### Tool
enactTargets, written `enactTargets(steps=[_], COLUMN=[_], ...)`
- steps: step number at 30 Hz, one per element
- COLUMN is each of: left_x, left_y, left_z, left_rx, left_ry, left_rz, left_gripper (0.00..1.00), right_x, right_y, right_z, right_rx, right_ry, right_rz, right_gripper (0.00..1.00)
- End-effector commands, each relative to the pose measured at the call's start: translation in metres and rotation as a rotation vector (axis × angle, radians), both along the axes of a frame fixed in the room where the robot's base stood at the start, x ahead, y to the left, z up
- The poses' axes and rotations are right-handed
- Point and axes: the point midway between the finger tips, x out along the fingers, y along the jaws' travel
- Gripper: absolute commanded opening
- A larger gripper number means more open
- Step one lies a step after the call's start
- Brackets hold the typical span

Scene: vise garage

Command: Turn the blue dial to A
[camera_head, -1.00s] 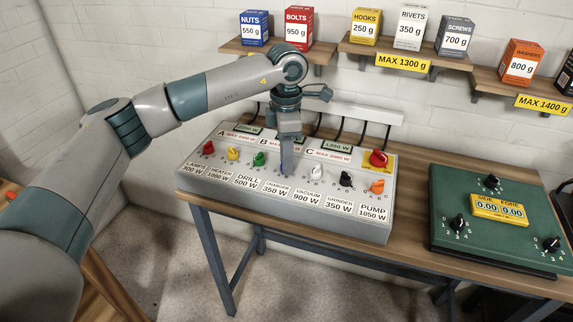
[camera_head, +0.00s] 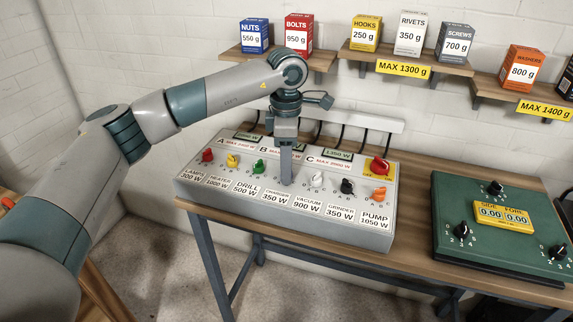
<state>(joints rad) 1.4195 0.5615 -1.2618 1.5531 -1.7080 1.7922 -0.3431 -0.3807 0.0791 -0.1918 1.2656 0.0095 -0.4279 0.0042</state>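A grey control panel (camera_head: 290,224) stands on the workbench with a row of coloured dials. My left gripper (camera_head: 286,180) points down onto the row above the charger label (camera_head: 275,198), between the green dial (camera_head: 258,167) and the white dial (camera_head: 317,180). The blue dial is not visible; the fingers cover the place between those two. The fingers show as one narrow upright column, so I cannot tell whether they are open or shut on the dial. Letters A, B and C mark strips at the panel's back, partly hidden by my gripper. My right gripper is not in view.
A red dial (camera_head: 208,155) and a yellow dial (camera_head: 233,161) sit left; a black dial (camera_head: 347,187), an orange dial (camera_head: 379,195) and a large red knob (camera_head: 380,166) sit right. A green box (camera_head: 490,240) with a yellow display stands right. Shelves with boxes hang above.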

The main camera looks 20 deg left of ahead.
Motion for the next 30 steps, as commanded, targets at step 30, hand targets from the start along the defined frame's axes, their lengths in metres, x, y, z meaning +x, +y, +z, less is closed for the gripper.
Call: enactTargets(steps=[30], left_x=[0.0], left_y=[-0.001], left_z=[0.111], left_rx=[-0.001], left_ry=[-0.001], left_rz=[0.0], left_gripper=[0.41], right_x=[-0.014], right_y=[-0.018], right_z=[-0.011], right_rx=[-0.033], right_ry=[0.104], right_rz=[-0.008], right_gripper=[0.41])
